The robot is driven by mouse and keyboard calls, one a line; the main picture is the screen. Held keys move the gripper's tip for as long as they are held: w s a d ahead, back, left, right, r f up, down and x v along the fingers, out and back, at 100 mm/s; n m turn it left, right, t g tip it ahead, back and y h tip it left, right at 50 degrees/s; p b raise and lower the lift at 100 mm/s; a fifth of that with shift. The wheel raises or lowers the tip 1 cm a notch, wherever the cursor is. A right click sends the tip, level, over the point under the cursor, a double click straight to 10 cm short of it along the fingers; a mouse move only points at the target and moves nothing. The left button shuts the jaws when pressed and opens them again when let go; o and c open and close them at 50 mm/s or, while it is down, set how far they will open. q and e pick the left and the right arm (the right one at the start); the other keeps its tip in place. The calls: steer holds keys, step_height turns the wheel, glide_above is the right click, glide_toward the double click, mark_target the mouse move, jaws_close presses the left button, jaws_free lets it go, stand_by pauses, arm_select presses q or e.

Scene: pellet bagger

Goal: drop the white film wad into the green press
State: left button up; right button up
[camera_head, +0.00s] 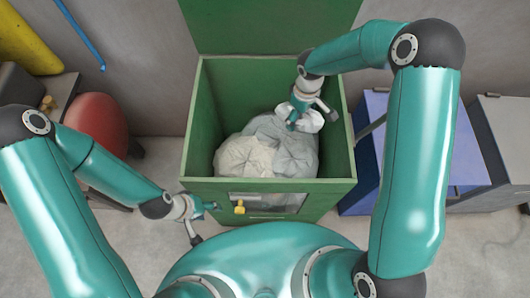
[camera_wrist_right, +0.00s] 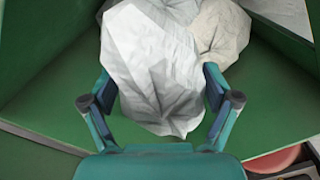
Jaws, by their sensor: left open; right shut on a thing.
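The green press (camera_head: 340,190) stands open in the middle of the head view, its lid raised at the back. The white film wad (camera_head: 312,121) is in my right gripper (camera_head: 305,118), at the right side of the press opening. In the right wrist view the wad (camera_wrist_right: 152,72) sits between the two fingers (camera_wrist_right: 161,92), which are shut on it. Large pale wads (camera_head: 268,155) are inside the press below; I cannot tell whether the held wad touches them. My left gripper (camera_head: 206,222) is open and empty, just outside the front left corner of the press.
A yellow handle (camera_head: 239,208) is on the press front, near my left gripper. A blue box (camera_head: 367,148) stands close on the right, with a grey cabinet (camera_head: 500,130) beyond. A red rounded thing (camera_head: 98,122) is at the left. Floor in front of the press is clear.

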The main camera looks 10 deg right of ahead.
steer(key=w+a+f+n+b, duration=0.3)
steer(key=f+n+b, duration=0.25)
steer(key=f, duration=0.25)
steer(key=w+a+f+n+b, duration=0.2)
steer(key=a+f+n+b, duration=0.25)
steer(key=f+n, duration=0.25)
steer(key=n+b, duration=0.1)
steer(key=b, duration=0.2)
glide_above(272, 145)
steer(key=shift+f, duration=3.3)
steer(key=o, duration=0.9)
step_height(272, 145, up, 12)
